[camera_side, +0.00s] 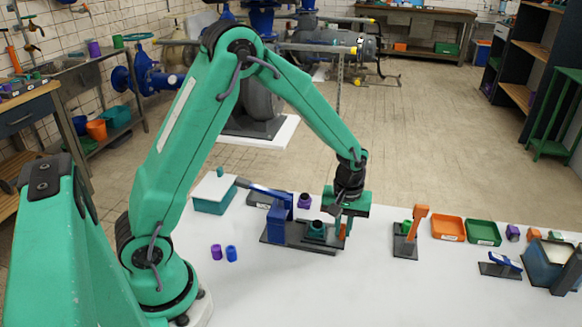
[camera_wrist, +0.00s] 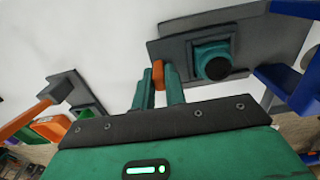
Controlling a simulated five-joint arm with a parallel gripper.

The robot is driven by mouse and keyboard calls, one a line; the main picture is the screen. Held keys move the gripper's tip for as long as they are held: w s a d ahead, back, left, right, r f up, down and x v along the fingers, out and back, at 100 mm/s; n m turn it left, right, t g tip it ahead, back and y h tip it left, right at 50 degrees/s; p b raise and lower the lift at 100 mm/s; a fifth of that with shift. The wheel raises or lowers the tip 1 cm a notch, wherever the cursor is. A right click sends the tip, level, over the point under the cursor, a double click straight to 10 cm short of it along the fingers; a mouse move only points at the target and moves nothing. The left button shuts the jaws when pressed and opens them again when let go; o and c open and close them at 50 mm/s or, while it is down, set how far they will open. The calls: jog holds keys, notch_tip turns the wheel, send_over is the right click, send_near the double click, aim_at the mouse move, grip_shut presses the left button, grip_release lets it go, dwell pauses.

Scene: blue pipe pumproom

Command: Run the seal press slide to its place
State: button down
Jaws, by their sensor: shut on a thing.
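The seal press (camera_side: 280,243) stands on the white table as a dark grey base with a blue upright and blue lever (camera_side: 265,190) at its left end. The slide's orange grip (camera_wrist: 158,73) is at the press's end beside the teal piece. My gripper (camera_wrist: 159,88) is shut on this orange grip, its two green fingers on either side. In the side view my gripper (camera_side: 343,222) hides part of the press's right end.
An orange lever fixture (camera_side: 410,235) stands right of the press, with orange (camera_side: 448,229) and green (camera_side: 483,232) trays beyond. Purple (camera_side: 216,252) and blue (camera_side: 231,253) cylinders stand front left. A teal box (camera_side: 212,203) is at the back left. The front middle of the table is clear.

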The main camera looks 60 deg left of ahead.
aim_at(323, 226)
jog(key=s+a, duration=0.3)
jog(key=shift+s+a, duration=0.2)
jog(key=shift+a, duration=0.05)
jog(key=c, duration=1.4)
grip_release()
jog(key=shift+c, duration=0.2)
jog(key=shift+r, duration=0.15)
jog(key=shift+r, duration=3.8)
